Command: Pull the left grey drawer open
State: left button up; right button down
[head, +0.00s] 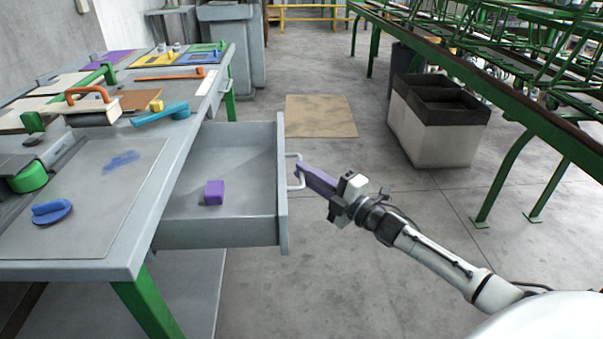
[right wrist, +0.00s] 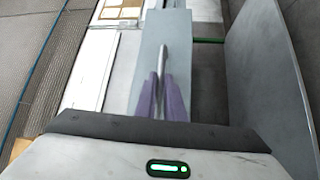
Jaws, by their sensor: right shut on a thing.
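The grey drawer (head: 220,230) sticks well out of the grey workbench (head: 150,215) on its right side in the head view. Its front panel (head: 282,205) faces right and carries a pale bar handle (head: 290,183). My right gripper (head: 300,173) is shut on this handle with its purple fingers. In the right wrist view the fingers (right wrist: 163,98) close around the thin handle bar (right wrist: 163,58). A purple block (head: 214,191) lies inside the drawer. My left gripper is not in view.
On the bench lie a blue round-based tool (head: 52,210), an orange-handled brush (head: 90,105) and a teal tool (head: 160,114). A white bin (head: 430,140) and green racks (head: 480,70) stand at right. The floor right of the drawer is clear.

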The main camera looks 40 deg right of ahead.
jog(key=shift+s+d, duration=0.2)
jog(key=shift+d, duration=0.15)
jog(key=c, duration=1.8)
grip_release()
jog(key=shift+c, duration=0.2)
pick_arm(q)
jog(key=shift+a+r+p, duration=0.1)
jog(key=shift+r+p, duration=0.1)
jog(key=shift+p, duration=0.5)
pick_arm(e)
jog(key=v, duration=1)
jog(key=shift+s, duration=0.15)
